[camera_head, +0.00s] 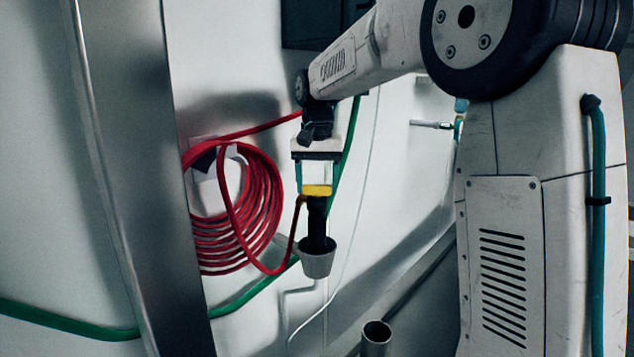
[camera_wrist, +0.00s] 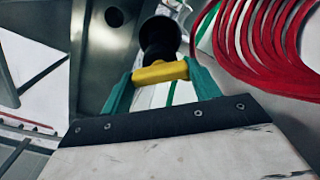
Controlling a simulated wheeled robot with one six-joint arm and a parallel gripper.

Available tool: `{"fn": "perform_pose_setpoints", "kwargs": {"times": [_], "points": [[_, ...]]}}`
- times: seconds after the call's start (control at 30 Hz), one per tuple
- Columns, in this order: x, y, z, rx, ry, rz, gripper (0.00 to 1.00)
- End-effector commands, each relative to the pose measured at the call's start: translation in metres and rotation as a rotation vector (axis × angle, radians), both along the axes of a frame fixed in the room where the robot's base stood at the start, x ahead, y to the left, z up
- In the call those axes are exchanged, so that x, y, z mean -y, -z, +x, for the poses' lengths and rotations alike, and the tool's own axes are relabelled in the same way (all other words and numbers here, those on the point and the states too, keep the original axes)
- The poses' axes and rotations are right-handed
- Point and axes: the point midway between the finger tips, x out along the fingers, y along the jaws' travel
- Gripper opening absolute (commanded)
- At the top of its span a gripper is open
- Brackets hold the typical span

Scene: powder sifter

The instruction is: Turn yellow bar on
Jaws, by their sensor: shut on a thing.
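The yellow bar (camera_head: 317,191) sits at the top of a black stem (camera_head: 317,222) near the middle of the head view. It runs crosswise between the teal fingers of my gripper (camera_head: 314,178), which points down at it. In the wrist view, the yellow bar (camera_wrist: 160,72) spans the gap between both teal fingertips, which touch its ends. My gripper is shut on it. Below the stem in the head view is a grey cup-shaped outlet (camera_head: 317,262). The bar's far side is hidden.
A coiled red hose (camera_head: 238,225) hangs on the pale wall just left of my gripper. A green hose (camera_head: 70,324) runs behind. A metal post (camera_head: 140,170) stands at left, and an open metal pipe (camera_head: 376,338) is at the bottom.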

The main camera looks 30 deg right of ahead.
Motion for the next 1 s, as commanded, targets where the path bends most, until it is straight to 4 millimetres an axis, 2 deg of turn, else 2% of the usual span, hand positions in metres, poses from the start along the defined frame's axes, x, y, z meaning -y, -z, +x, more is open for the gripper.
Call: {"fn": "perform_pose_setpoints", "kwargs": {"times": [0.6, 1.0], "points": [[0.0, -0.0004, 0.0001, 0.001, 0.533, 0.0, 0.39], [0.0001, -0.0004, 0.0002, 0.001, 0.694, 0.0, 0.39]]}}
